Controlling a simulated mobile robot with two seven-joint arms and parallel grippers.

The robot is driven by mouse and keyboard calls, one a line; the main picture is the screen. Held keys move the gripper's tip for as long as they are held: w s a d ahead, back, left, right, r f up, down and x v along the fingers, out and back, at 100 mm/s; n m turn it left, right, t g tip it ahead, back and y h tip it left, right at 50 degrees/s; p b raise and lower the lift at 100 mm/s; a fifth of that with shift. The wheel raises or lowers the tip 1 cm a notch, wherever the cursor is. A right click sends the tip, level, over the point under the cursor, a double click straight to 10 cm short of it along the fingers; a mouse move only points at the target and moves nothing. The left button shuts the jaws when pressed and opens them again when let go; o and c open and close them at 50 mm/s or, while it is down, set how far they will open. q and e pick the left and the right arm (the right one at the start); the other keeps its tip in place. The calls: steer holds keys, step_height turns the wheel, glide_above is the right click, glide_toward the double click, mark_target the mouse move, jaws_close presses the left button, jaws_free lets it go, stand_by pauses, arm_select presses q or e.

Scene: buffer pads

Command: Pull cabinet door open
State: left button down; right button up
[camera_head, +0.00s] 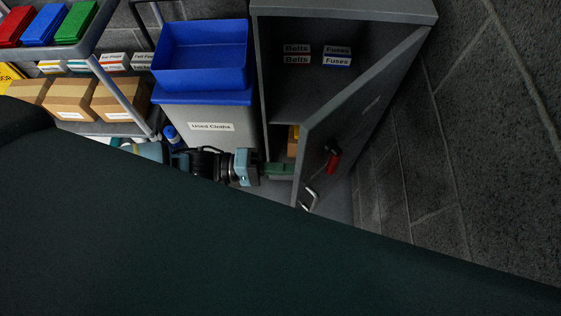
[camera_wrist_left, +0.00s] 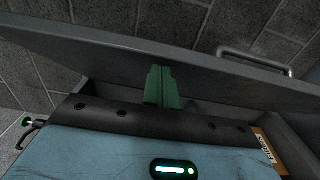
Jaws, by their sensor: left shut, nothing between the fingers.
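The grey cabinet (camera_head: 345,10) stands at the upper middle of the head view. Its door (camera_head: 365,110) is partly open, swung out from the right side, so the interior shows. A metal handle (camera_head: 311,197) is near the door's free edge; it also shows in the wrist view (camera_wrist_left: 255,60). My left gripper (camera_head: 282,169) is shut and empty, its green fingers together on the inner side of the door, close to its free edge. In the wrist view the fingers (camera_wrist_left: 160,88) point at the door panel (camera_wrist_left: 130,45). I cannot tell whether they touch it. My right gripper is not in view.
Inside the cabinet are small Belts and Fuses boxes (camera_head: 337,55). Left of the cabinet stands a used-cloths bin (camera_head: 210,126) under a blue tray (camera_head: 203,52). Grey block wall (camera_head: 480,130) lies right.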

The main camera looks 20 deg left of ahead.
mark_target(299, 184)
arm_select(q)
steer(key=d, duration=0.1)
steer(key=s+d+n+t+p, duration=0.1)
steer(key=s+d+t, duration=0.1)
steer(key=d, duration=0.1)
steer(key=shift+s+d+r+y+p, duration=0.1)
steer(key=shift+s+r+y+p, duration=0.05)
steer(key=shift+s+y+p, duration=0.2)
steer(key=s+d+n+t+y, duration=0.1)
steer(key=s+d+n+t, duration=0.1)
steer(key=d, duration=0.6)
steer(key=shift+s+d+p, duration=0.25)
steer(key=shift+s+p, duration=0.2)
steer(key=shift+s, duration=0.1)
steer(key=shift+a, duration=0.15)
